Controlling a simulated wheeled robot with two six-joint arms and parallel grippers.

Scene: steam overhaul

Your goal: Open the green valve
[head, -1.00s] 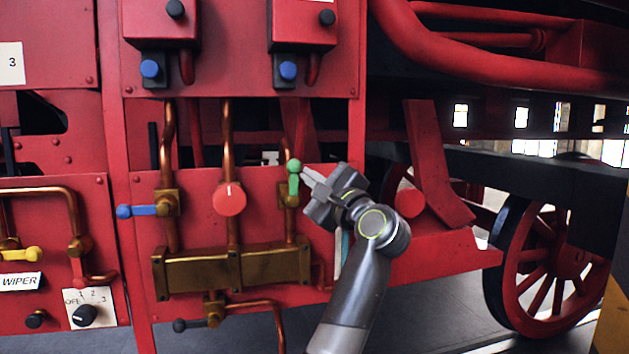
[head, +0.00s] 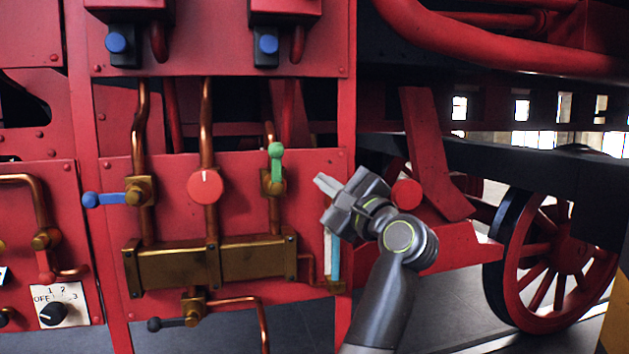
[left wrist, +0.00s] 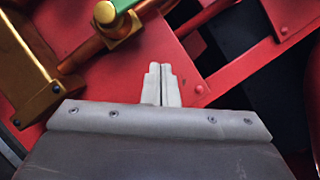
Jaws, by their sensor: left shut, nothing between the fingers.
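The green valve (head: 277,168) has a green lever with a round knob at its top and sits on a brass body on a copper pipe. Its lever stands upright, in line with the pipe. My left gripper (head: 322,184) is to the right of the lever, apart from it, with its fingers shut and empty. In the left wrist view the shut fingertips (left wrist: 162,82) point toward the red panel. Part of the green lever (left wrist: 124,4) and its brass body (left wrist: 118,24) show at the upper left there; the knob is out of that view. My right gripper is not in view.
A red round knob (head: 205,187) and a blue-handled valve (head: 112,199) are left of the green valve. A brass manifold block (head: 210,265) lies below. A black-handled valve (head: 172,323) is lower still. A spoked red wheel (head: 548,262) stands at the right.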

